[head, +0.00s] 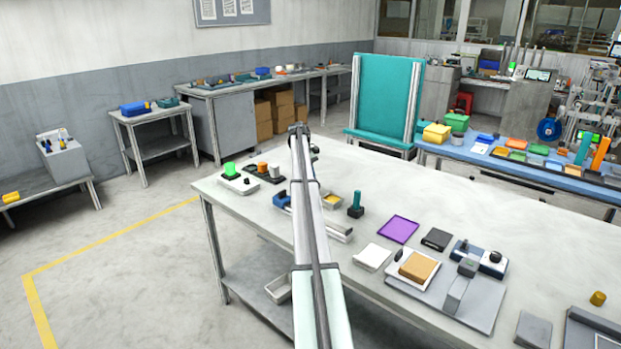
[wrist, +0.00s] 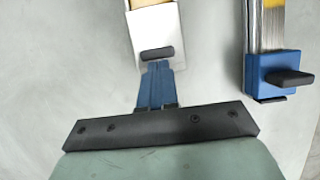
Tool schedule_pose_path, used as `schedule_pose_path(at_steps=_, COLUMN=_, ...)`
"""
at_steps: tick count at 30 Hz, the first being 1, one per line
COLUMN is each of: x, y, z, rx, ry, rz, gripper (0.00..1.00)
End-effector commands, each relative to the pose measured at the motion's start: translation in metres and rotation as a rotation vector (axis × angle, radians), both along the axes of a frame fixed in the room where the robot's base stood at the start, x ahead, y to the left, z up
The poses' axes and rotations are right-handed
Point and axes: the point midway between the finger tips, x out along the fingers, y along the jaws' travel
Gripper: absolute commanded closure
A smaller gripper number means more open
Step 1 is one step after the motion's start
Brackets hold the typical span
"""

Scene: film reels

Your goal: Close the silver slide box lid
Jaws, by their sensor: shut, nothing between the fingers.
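The silver slide box (wrist: 134,40) lies ahead of my gripper at the top of the wrist view, cut off by the frame edge. A dark handle bar (wrist: 157,53) crosses its near end, and tan contents show in the opening at its far end. In the head view a small open box with yellowish contents (head: 331,201), apparently the same one, sits just right of my arm. My gripper (wrist: 157,66) has its blue fingers together and empty, with the tips just short of or at the handle. Contact cannot be told. My arm hides the gripper in the head view.
A green-topped post (head: 355,203) stands near the box. A purple tray (head: 398,229) lies further right.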

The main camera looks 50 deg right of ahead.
Motion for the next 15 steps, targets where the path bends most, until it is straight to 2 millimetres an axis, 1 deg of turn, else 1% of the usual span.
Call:
schedule_pose_path(at_steps=5, x=-0.03, y=0.002, z=0.0, rx=0.0, ry=0.0, rz=-0.001, gripper=1.0)
schedule_pose_path(at_steps=9, x=-0.058, y=0.002, z=0.0, rx=0.0, ry=0.0, rz=-0.002, gripper=1.0)
schedule_pose_path(at_steps=12, x=-0.066, y=0.001, z=0.0, rx=0.0, ry=0.0, rz=0.0, gripper=1.0)
schedule_pose_path(at_steps=15, x=-0.066, y=0.0, z=0.0, rx=0.0, ry=0.001, rz=0.0, gripper=1.0)
